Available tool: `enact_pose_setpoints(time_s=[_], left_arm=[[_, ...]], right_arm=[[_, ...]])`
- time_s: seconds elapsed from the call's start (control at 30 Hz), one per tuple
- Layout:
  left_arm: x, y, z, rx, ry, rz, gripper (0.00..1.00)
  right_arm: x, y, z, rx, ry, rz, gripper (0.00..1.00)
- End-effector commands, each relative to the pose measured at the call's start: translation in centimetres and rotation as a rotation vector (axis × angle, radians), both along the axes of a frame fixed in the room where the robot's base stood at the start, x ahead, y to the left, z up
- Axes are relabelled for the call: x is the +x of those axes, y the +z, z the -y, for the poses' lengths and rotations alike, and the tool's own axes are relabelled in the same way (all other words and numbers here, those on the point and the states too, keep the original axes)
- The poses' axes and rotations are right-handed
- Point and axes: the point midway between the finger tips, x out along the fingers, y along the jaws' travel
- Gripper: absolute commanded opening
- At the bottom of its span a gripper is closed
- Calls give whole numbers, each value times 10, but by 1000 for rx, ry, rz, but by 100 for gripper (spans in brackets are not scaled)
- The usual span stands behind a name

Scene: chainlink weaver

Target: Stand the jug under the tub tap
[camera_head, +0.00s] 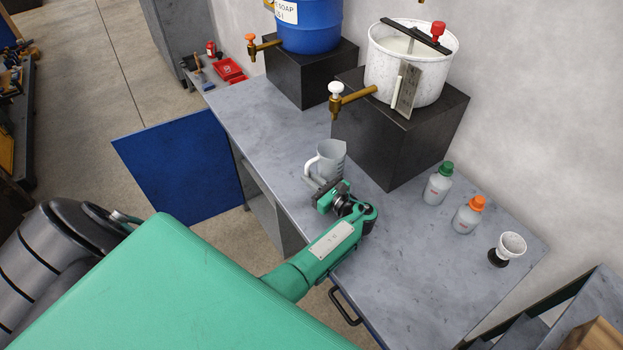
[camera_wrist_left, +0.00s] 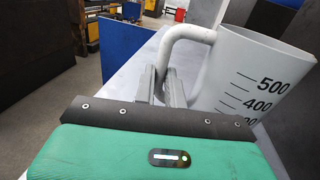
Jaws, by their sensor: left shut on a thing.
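The jug (camera_head: 331,160), pale with a curved handle, is at the bench edge in the head view, upright and just below the tub tap's spout in the picture. Whether it touches the bench or is straight under the spout I cannot tell. It also shows in the left wrist view (camera_wrist_left: 250,75), with measuring marks facing me. My left gripper (camera_head: 322,192) is shut on the jug's handle; in the left wrist view its fingers (camera_wrist_left: 162,86) are at the handle. The tub tap (camera_head: 350,99), brass with a white knob, juts from the speckled white tub (camera_head: 412,62). My right gripper is not in view.
The tub stands on a black block (camera_head: 400,135). A blue drum (camera_head: 308,25) with another tap stands on a second block at the back. Two bottles (camera_head: 438,185) (camera_head: 468,215) and a white cup-like item (camera_head: 511,245) stand to the right. The front bench (camera_head: 420,290) is clear.

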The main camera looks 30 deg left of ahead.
Motion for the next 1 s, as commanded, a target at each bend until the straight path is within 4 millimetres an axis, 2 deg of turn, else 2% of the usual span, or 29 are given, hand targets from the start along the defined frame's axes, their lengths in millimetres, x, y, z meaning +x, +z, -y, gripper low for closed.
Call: enact_pose_setpoints(time_s=[0.2,0.23,0.33,0.7,0.87,1.0], left_arm=[[0,-4,0,0,0,0,0],[0,-3,0,0,0,0,16],[0,-3,0,0,0,0,34],[0,0,2,-1,-1,0,34],[-5,-4,28,-4,-2,2,34],[-11,-4,59,-4,-2,2,34]], right_arm=[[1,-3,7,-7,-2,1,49],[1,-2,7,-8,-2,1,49],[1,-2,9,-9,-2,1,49],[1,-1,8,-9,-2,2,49],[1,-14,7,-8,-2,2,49],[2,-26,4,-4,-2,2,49]])
